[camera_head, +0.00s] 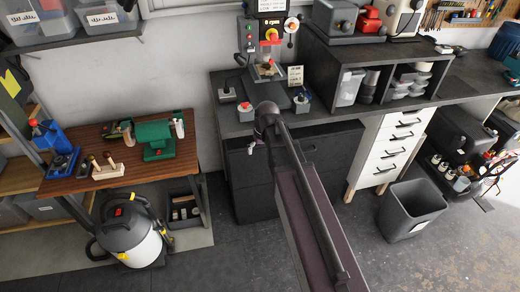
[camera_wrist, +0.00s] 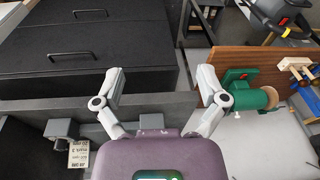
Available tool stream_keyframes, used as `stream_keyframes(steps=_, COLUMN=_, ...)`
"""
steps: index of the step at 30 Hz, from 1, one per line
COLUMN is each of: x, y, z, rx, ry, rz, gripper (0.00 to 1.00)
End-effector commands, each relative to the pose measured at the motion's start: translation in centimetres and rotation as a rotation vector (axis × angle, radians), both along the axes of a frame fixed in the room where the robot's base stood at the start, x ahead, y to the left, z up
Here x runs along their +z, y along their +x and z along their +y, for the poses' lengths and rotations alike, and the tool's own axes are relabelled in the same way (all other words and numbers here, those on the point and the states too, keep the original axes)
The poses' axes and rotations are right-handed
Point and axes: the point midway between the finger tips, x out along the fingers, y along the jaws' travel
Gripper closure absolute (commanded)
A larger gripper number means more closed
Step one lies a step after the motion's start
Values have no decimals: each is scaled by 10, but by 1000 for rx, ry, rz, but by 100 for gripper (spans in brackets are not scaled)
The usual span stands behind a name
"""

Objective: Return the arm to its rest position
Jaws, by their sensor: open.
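My gripper (camera_wrist: 161,78) shows in the wrist view with its two grey fingers spread wide apart and nothing between them. Beyond the fingers are the front edge of the dark workbench and the black cabinet (camera_wrist: 85,45). In the head view my arm reaches up from the lower right to just in front of the workbench (camera_head: 238,125), near the drill press (camera_head: 268,66). The gripper is mostly hidden there behind my arm.
A white drawer unit (camera_head: 393,150) and an open grey bin (camera_head: 410,210) are at the right. Floor between them is clear.

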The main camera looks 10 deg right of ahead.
Motion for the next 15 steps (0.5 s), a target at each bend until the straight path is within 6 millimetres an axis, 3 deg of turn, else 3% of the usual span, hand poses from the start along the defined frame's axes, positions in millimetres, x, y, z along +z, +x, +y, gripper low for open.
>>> stream_keyframes(steps=5, x=0, y=-1, z=0, rx=0, ry=1, rz=1, gripper=9)
stream_keyframes(steps=8, x=-2, y=-13, z=1, rx=-4, ry=-4, rz=11, gripper=9)
stream_keyframes(steps=15, x=-11, y=-81, z=1, rx=-42, ry=-44, rz=80, gripper=9)
